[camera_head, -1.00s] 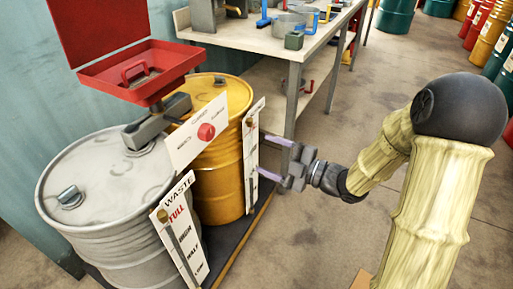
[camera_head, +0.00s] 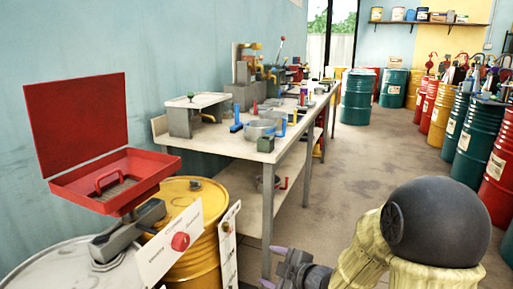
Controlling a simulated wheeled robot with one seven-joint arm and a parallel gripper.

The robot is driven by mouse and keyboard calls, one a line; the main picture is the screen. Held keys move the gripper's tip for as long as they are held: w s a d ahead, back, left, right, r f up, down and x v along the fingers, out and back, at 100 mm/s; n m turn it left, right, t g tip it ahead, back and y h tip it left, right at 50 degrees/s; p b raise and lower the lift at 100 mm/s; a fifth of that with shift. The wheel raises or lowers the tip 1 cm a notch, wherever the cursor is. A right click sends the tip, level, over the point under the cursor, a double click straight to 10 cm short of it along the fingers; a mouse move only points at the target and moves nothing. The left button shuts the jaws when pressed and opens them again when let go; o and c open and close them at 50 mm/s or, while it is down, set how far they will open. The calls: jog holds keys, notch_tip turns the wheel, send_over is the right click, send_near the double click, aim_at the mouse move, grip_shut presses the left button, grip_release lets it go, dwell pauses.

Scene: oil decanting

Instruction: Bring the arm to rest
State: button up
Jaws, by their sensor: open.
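My gripper (camera_head: 278,267) is at the bottom edge of the head view, low and in front of the workbench, to the right of the yellow drum. Its purple-tipped fingers are apart, with nothing seen between them; the lower part is cut off by the frame. My arm bends at the lower right, with a dark round joint and a pale yellowish sleeve.
A yellow drum (camera_head: 190,219) and a grey drum (camera_head: 62,272) stand at the left, under an open red funnel box (camera_head: 150,165) with a red knob panel. A workbench (camera_head: 240,146) runs along the wall. Colored drums line the right. The floor (camera_head: 375,160) between is clear.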

jog(key=s+d+f+m+g+h, duration=0.3)
jog(key=s+d+m+h, duration=0.3)
jog(key=d+m+h, duration=0.3)
jog(key=s+d+f+m+g, duration=0.15)
jog(key=s+m+g, duration=0.25)
jog(key=s+m, duration=0.6)
notch_tip(320, 180, up, 37)
jog(key=s+n+p, duration=0.1)
jog(key=p, duration=3.6)
jog(key=shift+d+r+n, duration=0.2)
jog(key=shift+d+n, duration=0.05)
jog(key=shift+n, duration=0.15)
jog(key=shift+c, duration=0.2)
